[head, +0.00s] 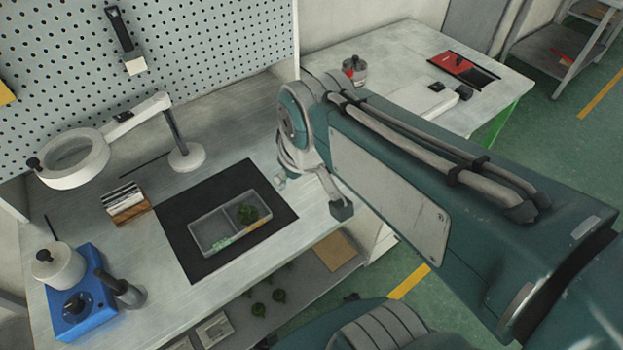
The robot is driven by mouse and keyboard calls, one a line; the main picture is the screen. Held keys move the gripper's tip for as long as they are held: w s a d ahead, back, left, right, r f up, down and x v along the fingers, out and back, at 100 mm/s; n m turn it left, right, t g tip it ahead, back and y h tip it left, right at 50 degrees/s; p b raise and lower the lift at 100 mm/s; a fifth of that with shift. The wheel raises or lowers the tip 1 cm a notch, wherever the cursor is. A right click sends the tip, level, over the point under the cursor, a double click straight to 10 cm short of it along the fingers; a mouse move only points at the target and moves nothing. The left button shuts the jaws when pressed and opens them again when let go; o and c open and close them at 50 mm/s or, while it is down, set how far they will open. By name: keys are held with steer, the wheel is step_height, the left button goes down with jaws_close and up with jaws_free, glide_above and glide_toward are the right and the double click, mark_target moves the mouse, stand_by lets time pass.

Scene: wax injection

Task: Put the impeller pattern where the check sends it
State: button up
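The left compartment looks empty. The tray's front edge carries a green label on the left and a yellow one on the right. The tray stands on a black mat (184,246) on the workbench. My gripper (311,197) is right of the tray, near the bench's right edge. Its fingers are spread apart and nothing shows between them. My arm hides part of the view to the right.
A magnifier lamp (72,160), a small card rack (125,204) and a blue wax pot unit (82,310) stand on the bench's left. More green patterns (278,296) lie on a lower shelf.

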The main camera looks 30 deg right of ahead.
steer(key=s, duration=0.1)
steer(key=s+m, duration=0.1)
steer(key=s, duration=0.1)
steer(key=s+d+m+t, duration=0.1)
steer(key=shift+s+d+r, duration=0.1)
steer(key=shift+s+r, duration=0.2)
steer(key=shift+s, duration=0.05)
stand_by(1.0)
